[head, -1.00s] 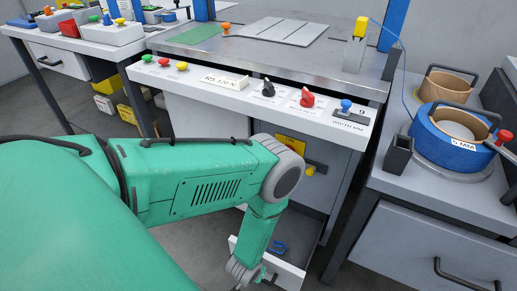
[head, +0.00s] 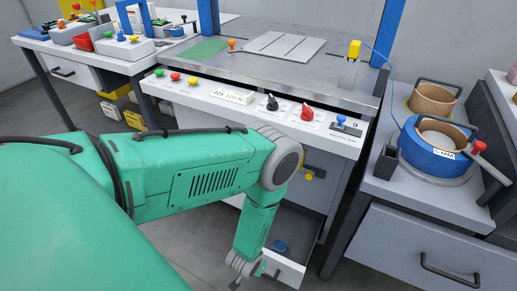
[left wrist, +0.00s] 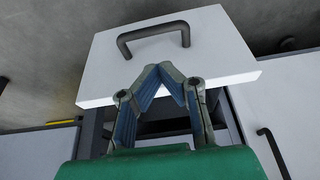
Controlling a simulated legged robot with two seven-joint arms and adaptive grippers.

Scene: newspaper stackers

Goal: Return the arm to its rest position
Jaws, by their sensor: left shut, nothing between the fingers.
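My left arm (head: 205,185) is green and reaches in from the left in the head view, bent at a grey joint, with its forearm pointing down. My left gripper (left wrist: 161,70) is shut and empty in the left wrist view, its fingertips together. It is in front of an open white drawer with a black handle (left wrist: 153,36); I cannot tell whether it touches the drawer. In the head view the open drawer (head: 284,270) is beside the wrist, with a small blue item (head: 280,245) inside. My right gripper is not in view.
The machine's control panel (head: 250,108) with coloured knobs is just beyond the elbow. A bench (head: 420,205) with a blue strap reel (head: 420,160) stands at the right. Another table (head: 90,60) stands back left. Grey floor (head: 195,245) shows left of the forearm.

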